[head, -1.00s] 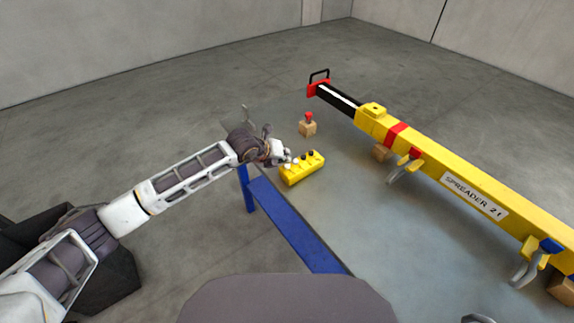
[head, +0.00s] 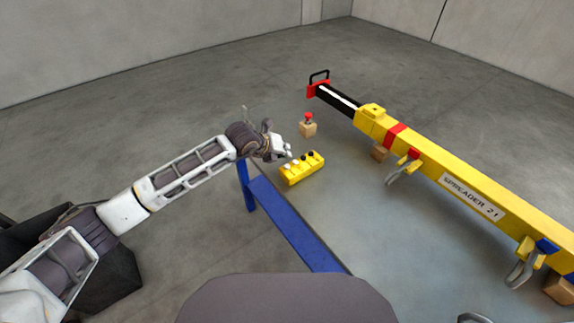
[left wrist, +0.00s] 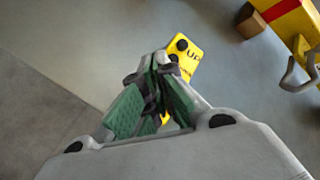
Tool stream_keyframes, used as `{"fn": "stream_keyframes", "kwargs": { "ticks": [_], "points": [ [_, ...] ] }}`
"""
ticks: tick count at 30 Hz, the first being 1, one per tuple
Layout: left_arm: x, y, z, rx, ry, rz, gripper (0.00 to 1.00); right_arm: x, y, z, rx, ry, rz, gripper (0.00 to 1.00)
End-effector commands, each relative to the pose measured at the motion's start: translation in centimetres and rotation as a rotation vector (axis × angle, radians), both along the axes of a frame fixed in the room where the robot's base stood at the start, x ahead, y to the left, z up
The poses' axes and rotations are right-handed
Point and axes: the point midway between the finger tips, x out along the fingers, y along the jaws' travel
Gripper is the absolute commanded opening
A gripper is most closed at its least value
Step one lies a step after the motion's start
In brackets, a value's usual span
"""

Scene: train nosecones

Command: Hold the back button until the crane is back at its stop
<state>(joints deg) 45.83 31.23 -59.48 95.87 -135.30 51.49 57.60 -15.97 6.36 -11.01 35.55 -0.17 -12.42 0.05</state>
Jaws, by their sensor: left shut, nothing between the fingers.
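In the left wrist view the box (left wrist: 195,55) shows beyond the fingers, with a black button and the letters "UP"; the rest is partly hidden by the fingers. My left gripper (head: 288,151) is shut and empty, its tips just above and behind the box's left half. Its green-padded fingers (left wrist: 160,65) meet in the left wrist view. I cannot make out the back button's label or a crane stop. My right gripper is not in view.
A yellow spreader beam (head: 440,171) marked "SPREADER 21" rests on wooden blocks to the right, with shackles on it. A red button on a wooden block (head: 308,128) stands behind the box.

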Motion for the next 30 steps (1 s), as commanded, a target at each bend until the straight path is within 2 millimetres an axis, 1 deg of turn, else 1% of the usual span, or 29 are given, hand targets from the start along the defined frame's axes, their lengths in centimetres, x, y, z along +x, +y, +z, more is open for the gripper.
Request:
{"fn": "stream_keyframes", "kwargs": {
  "ticks": [1,9,14,20,30],
  "points": [
    [0.0,0.0,0.5,-0.001,0.0,-0.001,0.0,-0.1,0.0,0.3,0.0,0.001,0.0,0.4],
    [0.0,-0.1,2.1,0.0,-0.001,-0.001,0.0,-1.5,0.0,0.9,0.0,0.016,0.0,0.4],
    [0.0,0.0,2.7,0.0,-0.001,-0.001,0.0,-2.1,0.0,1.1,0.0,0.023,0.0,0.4],
    [0.0,0.0,2.8,-0.001,0.0,-0.001,0.0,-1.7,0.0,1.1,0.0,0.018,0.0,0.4],
    [0.0,0.0,2.7,-0.001,0.0,-0.001,0.0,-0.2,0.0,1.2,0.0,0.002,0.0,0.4]
  ]
}}
